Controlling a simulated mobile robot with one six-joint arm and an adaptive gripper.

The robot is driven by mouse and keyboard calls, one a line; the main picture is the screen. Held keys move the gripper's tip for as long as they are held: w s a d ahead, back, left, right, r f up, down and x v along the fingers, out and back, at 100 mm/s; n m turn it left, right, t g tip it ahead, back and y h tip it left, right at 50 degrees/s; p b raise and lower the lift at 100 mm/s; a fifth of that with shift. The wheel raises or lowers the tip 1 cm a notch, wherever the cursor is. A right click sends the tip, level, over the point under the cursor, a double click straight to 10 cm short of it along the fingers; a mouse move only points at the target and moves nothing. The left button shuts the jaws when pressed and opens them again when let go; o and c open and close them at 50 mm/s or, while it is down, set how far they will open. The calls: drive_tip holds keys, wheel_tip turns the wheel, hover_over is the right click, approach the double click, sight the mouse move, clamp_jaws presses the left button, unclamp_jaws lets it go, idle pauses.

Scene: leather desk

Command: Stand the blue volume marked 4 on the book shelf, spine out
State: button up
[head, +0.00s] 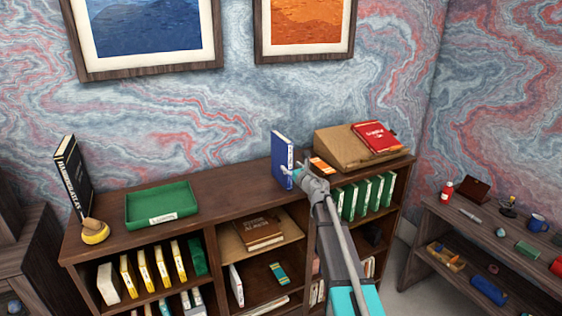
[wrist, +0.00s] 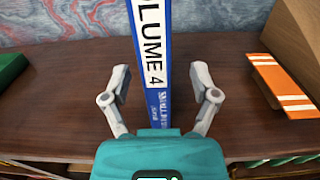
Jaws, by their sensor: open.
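The blue volume (head: 280,163) stands upright on top of the brown wooden bookcase (head: 232,192), near its middle. In the wrist view the blue volume (wrist: 150,100) shows its spine towards me, with VOLUME 4 on a white label. My gripper (head: 291,177) is at the volume's lower right in the head view. In the wrist view my gripper (wrist: 160,75) is open, one finger on each side of the spine, with gaps on both sides. Below the top, one bay holds green books (head: 362,194) upright; my arm hides part of the bays.
A cardboard-coloured sloped stand (head: 335,143) with a red book (head: 374,137) is close right of the volume; an orange-striped item (wrist: 282,85) lies at its foot. A green tray (head: 161,204) and black book (head: 73,176) are left. The top between tray and volume is clear.

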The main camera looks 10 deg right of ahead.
sight(284, 161)
drive_tip(key=shift+w, duration=0.1)
drive_tip(key=shift+a+x, duration=0.2)
drive_tip(key=shift+x, duration=2.35)
drive_tip(key=shift+r, duration=0.15)
drive_tip(key=shift+c, duration=0.3)
clamp_jaws()
